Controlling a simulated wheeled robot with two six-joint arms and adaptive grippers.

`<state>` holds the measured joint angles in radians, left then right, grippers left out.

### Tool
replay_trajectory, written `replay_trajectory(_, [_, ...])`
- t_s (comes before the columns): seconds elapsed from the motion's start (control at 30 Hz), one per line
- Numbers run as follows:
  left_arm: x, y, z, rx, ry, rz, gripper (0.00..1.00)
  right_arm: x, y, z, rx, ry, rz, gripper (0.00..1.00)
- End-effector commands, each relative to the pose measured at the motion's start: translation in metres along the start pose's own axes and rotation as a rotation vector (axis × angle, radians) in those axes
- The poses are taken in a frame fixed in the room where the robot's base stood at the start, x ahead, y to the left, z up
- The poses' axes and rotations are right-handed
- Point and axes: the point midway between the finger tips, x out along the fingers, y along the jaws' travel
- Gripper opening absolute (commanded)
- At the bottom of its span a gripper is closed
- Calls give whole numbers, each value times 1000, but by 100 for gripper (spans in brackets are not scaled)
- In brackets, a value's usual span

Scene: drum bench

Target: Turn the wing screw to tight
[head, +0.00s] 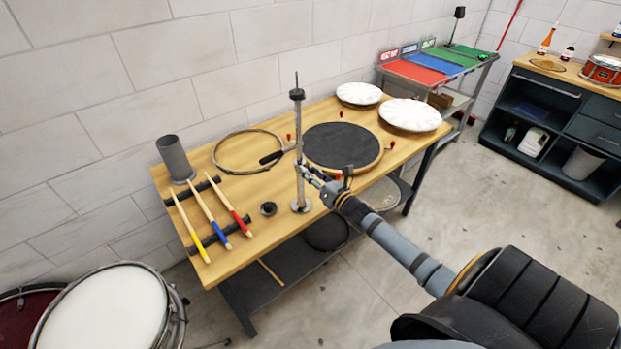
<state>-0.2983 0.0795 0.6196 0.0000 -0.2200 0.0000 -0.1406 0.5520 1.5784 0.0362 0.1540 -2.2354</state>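A metal stand (298,135) stands upright near the front edge of the wooden bench, with a round base (301,206) and a black piece (297,94) near its top. My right gripper (306,171) reaches in from the lower right. Its fingertips are at the stand's pole, about mid-height. The wing screw cannot be made out; the fingers may hide it. The fingers are too small to tell whether they are open or shut on something. My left gripper is not in view.
The wooden bench (250,266) holds a dark round pad (343,145), a metal hoop (225,165), a grey cylinder (174,158), several drumsticks (205,216) on black racks, a small black ring (268,209) and two white discs (410,115). A drum (105,312) stands at lower left.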

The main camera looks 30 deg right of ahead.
Motion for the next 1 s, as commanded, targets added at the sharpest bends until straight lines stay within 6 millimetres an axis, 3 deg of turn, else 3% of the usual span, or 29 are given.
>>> replay_trajectory(0.33, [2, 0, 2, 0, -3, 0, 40, 4, 0, 1, 1, -1, -2, 33])
replay_trajectory(0.6, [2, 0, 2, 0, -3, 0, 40, 4, 0, 1, 0, 0, -1, 0])
replay_trajectory(1.0, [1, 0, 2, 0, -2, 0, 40, 4, 0, 1, 26, 0, -2, 0])
